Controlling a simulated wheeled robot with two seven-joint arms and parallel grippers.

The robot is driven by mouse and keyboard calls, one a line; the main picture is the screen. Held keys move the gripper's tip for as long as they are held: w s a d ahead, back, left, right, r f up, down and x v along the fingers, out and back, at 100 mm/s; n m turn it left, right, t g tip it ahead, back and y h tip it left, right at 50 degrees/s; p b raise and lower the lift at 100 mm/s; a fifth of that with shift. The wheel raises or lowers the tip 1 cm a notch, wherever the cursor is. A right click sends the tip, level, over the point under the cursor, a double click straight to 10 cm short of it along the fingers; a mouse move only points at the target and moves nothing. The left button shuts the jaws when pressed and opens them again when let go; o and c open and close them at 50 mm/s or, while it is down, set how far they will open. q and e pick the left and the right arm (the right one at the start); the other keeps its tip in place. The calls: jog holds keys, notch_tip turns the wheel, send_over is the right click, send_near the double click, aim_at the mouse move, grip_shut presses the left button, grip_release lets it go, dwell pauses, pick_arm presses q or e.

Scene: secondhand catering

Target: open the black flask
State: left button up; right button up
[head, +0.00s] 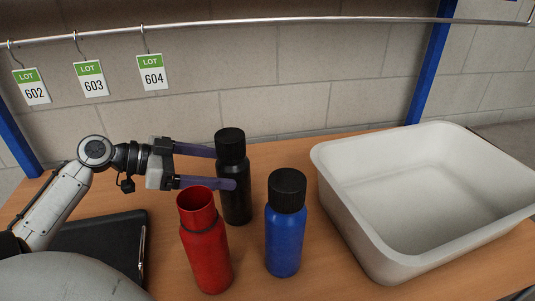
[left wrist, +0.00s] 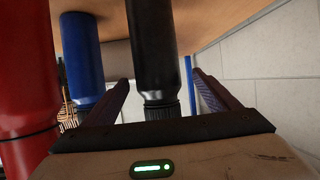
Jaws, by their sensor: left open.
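The black flask (head: 236,197) stands upright on the table with its ribbed black cap (head: 230,143) on. In the left wrist view the flask (left wrist: 151,45) appears upside down, its cap (left wrist: 161,109) towards the gripper. My left gripper (head: 224,168) is open, reaching in from the left at about the height of the cap and upper flask. One finger passes behind the flask and one in front. In the left wrist view my left gripper (left wrist: 160,80) has a finger on either side of the flask, with gaps showing. My right gripper is not in view.
A red flask (head: 206,255) with an open top stands close in front of the black one. A capped blue flask (head: 285,240) stands to its right. A large white tub (head: 365,235) fills the table's right side. A black flat case (head: 95,240) lies left. Lot tags hang from a rail behind.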

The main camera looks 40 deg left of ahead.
aim_at(249, 172)
pick_arm(q)
jog(key=shift+w+d+f, duration=0.2)
jog(key=shift+w+d, duration=0.15)
jog(key=shift+w, duration=0.15)
jog(key=shift+w+d+f, duration=0.3)
jog(key=shift+w+d, duration=0.05)
jog(key=shift+w+d+f, duration=0.1)
jog(key=shift+w+d, duration=0.05)
jog(key=shift+w, duration=0.1)
jog(key=p+x, duration=0.1)
jog(key=x, duration=0.3)
jog(key=shift+d, duration=0.1)
jog(key=shift+w+d+f, duration=0.2)
jog(key=shift+w+f, duration=0.1)
jog(key=shift+w, duration=0.15)
jog(key=shift+r, duration=0.1)
jog(key=c, duration=1.4)
jog(key=shift+c, duration=0.2)
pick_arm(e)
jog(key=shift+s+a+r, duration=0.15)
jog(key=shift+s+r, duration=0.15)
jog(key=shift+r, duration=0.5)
